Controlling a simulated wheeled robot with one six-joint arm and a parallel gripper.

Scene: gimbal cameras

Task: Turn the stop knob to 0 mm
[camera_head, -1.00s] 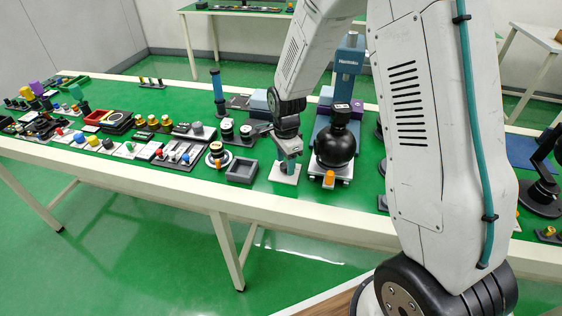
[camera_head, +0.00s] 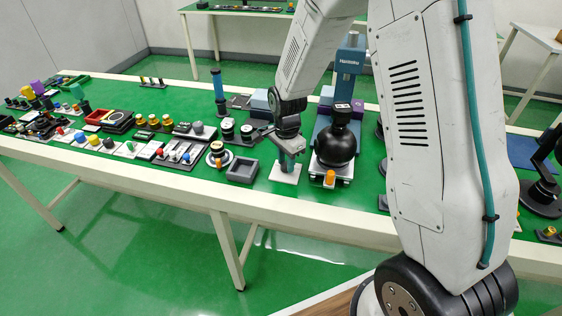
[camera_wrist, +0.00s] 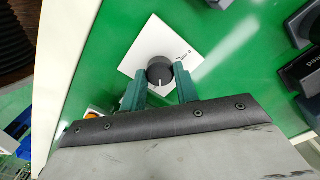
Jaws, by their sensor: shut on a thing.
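The stop knob (camera_wrist: 160,71) is a dark round knob on a white square plate (camera_wrist: 140,57) in the wrist view. A white pointer line on the knob points down in the picture, toward my gripper's body. Small print with a "0" shows on the plate to the upper right of the knob. My gripper (camera_wrist: 160,82) is shut on the knob, with one green finger at each side. In the head view the white plate (camera_head: 285,174) lies near the table's front edge, under my gripper (camera_head: 289,163); the knob is hidden there.
Several knobs and small devices fill the table (camera_head: 150,184) farther left.

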